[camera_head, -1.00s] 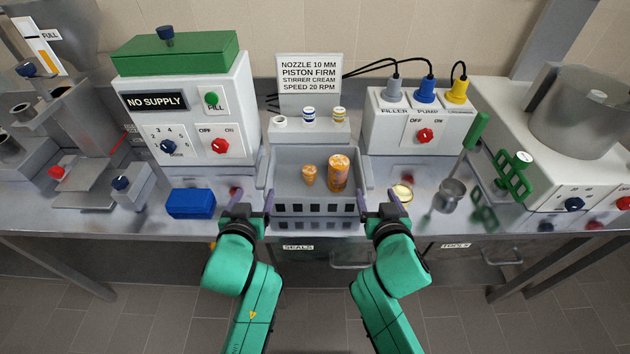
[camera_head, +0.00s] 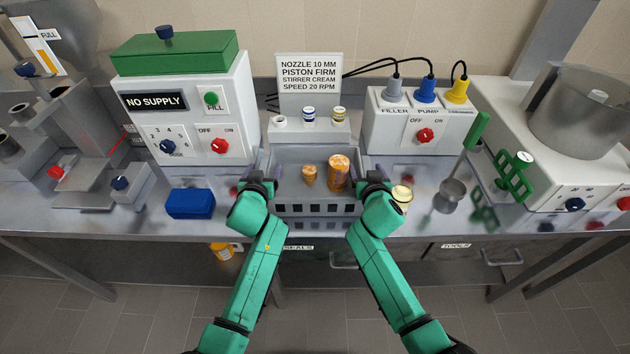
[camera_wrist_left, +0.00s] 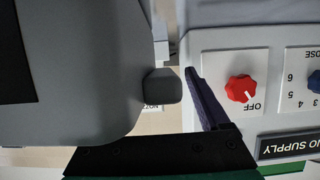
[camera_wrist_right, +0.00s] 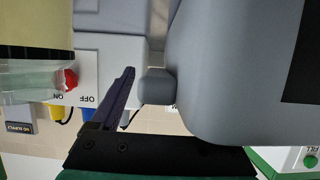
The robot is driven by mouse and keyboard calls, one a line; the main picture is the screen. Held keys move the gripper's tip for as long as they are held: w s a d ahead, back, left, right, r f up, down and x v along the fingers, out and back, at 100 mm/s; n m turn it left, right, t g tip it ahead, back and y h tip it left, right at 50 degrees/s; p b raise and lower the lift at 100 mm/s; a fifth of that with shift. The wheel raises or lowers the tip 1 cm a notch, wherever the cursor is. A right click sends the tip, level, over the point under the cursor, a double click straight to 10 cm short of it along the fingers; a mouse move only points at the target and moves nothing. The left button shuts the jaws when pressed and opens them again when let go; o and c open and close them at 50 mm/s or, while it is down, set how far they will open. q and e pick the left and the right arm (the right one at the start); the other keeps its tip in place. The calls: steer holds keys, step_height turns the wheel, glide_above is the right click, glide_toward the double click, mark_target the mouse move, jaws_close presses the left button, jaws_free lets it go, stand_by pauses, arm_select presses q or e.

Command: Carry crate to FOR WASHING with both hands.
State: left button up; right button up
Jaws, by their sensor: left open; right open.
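The grey crate (camera_head: 318,209), with a slotted front wall, stands upright on the bench in the middle of the head view. It holds a small orange-brown cup (camera_head: 309,176) and a taller orange-brown jar (camera_head: 338,173). My left gripper (camera_head: 260,182) is open at the crate's left side. My right gripper (camera_head: 373,180) is open at its right side. Whether the jaws stand around the crate's side edges is hidden. A dark purple finger of the left gripper shows in the left wrist view (camera_wrist_left: 207,100), another in the right wrist view (camera_wrist_right: 118,98). I see no FOR WASHING sign.
A blue box (camera_head: 190,203) lies left of the crate. A small jar (camera_head: 401,194) and a metal ladle (camera_head: 450,192) are to its right. Behind stand the NO SUPPLY machine (camera_head: 187,110), a recipe sign (camera_head: 309,72) and the FILLER/PUMP box (camera_head: 418,120).

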arm_select(q)
steer(key=c, duration=0.5)
arm_select(e)
steer(key=c, duration=0.5)
arm_select(q)
jaws_close()
arm_select(e)
jaws_close()
steer(key=shift+s, duration=0.1)
